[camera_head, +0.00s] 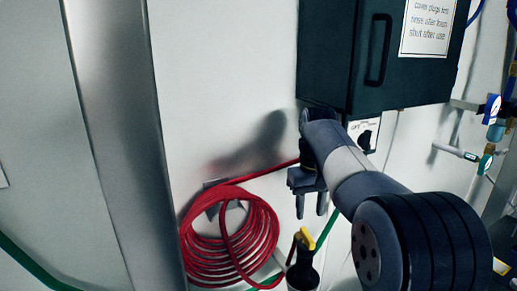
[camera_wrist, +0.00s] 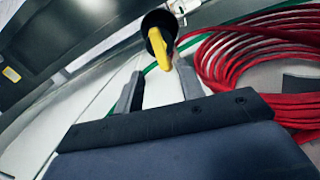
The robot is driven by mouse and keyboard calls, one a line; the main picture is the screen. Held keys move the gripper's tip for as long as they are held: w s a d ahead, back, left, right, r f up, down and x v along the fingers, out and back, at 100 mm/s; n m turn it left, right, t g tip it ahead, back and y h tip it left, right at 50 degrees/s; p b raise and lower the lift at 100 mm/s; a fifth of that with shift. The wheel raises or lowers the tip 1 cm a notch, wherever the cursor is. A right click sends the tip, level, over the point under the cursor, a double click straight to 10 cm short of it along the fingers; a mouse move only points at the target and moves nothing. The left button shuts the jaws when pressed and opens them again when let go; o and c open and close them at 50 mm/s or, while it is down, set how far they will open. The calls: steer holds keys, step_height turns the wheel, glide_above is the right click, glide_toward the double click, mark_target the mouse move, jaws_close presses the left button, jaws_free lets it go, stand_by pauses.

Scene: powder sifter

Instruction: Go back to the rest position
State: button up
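My gripper (camera_head: 311,208) hangs in front of the white wall, below the dark cabinet, with its two fingers pointing down. The fingers stand apart with nothing held between them. In the wrist view my gripper (camera_wrist: 160,84) also shows an open gap. A black knob-like part with a yellow handle (camera_head: 304,239) is just below the fingers in the head view. It shows beyond the fingertips in the wrist view (camera_wrist: 161,47). It appears apart from the fingers. My arm comes in from the lower right.
A coiled red hose (camera_head: 232,247) hangs on the wall left of my gripper. A dark cabinet (camera_head: 328,55) with a handle and a paper sign (camera_head: 428,27) is above. A black switch (camera_head: 366,138), gauges and pipes are at the right. The left side is clear.

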mark_target(307, 234)
step_height(307, 234, down, 8)
steer(key=shift+r, duration=0.1)
steer(key=shift+n, duration=0.3)
steer(key=shift+r, duration=0.1)
steer(key=shift+n, duration=0.3)
steer(key=shift+r, duration=0.1)
